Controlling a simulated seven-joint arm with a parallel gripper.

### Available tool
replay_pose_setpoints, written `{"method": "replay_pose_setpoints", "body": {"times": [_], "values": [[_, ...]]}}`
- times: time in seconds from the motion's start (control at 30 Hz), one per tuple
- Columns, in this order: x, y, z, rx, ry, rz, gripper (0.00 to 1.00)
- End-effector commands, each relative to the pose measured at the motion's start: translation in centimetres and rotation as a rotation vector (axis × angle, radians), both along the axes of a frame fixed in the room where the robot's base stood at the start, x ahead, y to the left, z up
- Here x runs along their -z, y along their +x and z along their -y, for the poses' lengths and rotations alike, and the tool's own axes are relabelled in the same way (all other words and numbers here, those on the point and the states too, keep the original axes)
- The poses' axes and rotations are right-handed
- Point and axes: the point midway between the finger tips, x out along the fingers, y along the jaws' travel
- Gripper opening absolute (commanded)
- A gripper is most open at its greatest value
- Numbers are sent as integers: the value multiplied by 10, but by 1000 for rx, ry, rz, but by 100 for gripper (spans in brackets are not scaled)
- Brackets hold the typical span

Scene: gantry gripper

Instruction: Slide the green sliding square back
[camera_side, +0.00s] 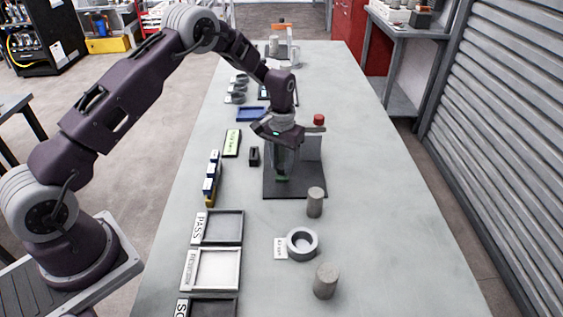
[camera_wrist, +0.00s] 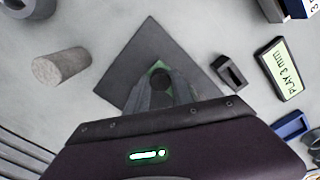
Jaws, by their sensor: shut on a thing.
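My gripper (camera_side: 282,172) points down over a dark square plate (camera_side: 311,188) in the middle of the bench. The green sliding square (camera_side: 283,179) shows as a small green patch at the fingertips, low over the plate. In the wrist view, a bit of the green square (camera_wrist: 158,66) shows at the tips of my gripper (camera_wrist: 160,80). The fingers are shut on it and hide most of it. A grey upright block (camera_side: 312,148) and a red knob (camera_side: 319,120) stand behind the gripper on the plate's far side.
Grey cylinders (camera_side: 315,202) (camera_side: 326,281) and a ring (camera_side: 302,243) stand at the near right. A small black slotted block (camera_side: 254,156) and a green-lit display (camera_side: 232,142) lie to the left. Labelled trays (camera_side: 241,228) line the near left. The bench's right side is clear.

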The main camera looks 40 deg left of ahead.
Motion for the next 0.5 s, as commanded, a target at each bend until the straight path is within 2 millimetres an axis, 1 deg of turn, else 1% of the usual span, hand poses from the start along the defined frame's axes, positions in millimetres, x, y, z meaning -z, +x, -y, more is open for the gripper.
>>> {"method": "replay_pose_setpoints", "body": {"times": [0.2,0.3,0.5], "values": [[-1,-22,23,3,0,0,0],[-1,-27,28,2,0,1,0],[-1,-28,29,2,-2,-3,0]]}}
